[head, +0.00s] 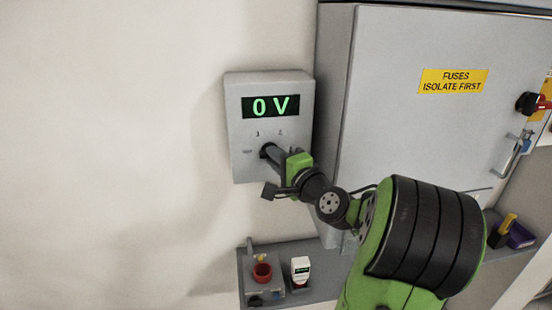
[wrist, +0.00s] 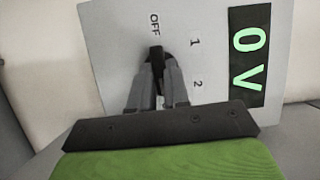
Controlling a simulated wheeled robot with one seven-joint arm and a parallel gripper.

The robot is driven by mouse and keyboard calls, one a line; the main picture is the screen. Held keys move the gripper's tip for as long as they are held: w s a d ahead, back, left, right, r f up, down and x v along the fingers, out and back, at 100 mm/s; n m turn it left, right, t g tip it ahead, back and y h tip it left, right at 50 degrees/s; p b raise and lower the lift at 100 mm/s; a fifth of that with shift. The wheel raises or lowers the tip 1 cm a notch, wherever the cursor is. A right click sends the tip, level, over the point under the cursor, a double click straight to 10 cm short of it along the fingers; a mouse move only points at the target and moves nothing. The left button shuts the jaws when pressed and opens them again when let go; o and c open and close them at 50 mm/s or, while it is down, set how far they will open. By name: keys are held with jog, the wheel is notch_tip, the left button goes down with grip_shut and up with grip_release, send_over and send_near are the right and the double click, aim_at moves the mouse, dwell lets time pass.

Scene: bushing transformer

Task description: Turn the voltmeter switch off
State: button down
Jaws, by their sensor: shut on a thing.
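The voltmeter (head: 240,115) is a light grey wall box with a green "0 V" display (head: 270,106), which also shows in the wrist view (wrist: 247,70). Its switch is a small black knob (wrist: 155,52), among the marks OFF, 1 and 2. In the wrist view the knob's visible end lies toward OFF; its exact pointing is hard to tell. My gripper (wrist: 158,75) is shut on the knob, with a finger on each side. In the head view my gripper (head: 269,153) reaches the box front and covers most of the knob.
A large grey cabinet (head: 400,130) with a yellow fuse label (head: 453,82) stands close on the right. A shelf (head: 325,270) below holds a device with a red part (head: 262,272) and a small white device (head: 300,270). The wall at left is bare.

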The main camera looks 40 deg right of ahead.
jog(key=n+g+h+b, duration=0.2)
jog(key=n+b, duration=0.1)
jog(key=n, duration=0.3)
jog(key=a+n+g+h+b, duration=0.1)
jog(key=n+g+h+b, duration=0.2)
jog(key=n, duration=0.4)
jog(key=w+n+g+h+b, duration=0.1)
jog(key=n+g+h+b, duration=0.1)
jog(key=n, duration=0.4)
jog(key=shift+a+r+n+g+h+b, duration=0.15)
jog(key=shift+a+n+g+h+b, duration=0.25)
jog(key=shift+b, duration=0.55)
jog(key=shift+d+f+n+h+b, duration=0.15)
jog(key=shift+n+h, duration=0.4)
jog(key=shift+n, duration=0.6)
jog(key=shift+a+n+h+b, duration=0.1)
jog(key=shift+n+h+b, duration=0.1)
jog(key=shift+n+h, duration=0.65)
jog(key=shift+d+f+n+h+b, duration=0.1)
jog(key=shift+n+h+b, duration=0.15)
jog(key=shift+n, duration=1.15)
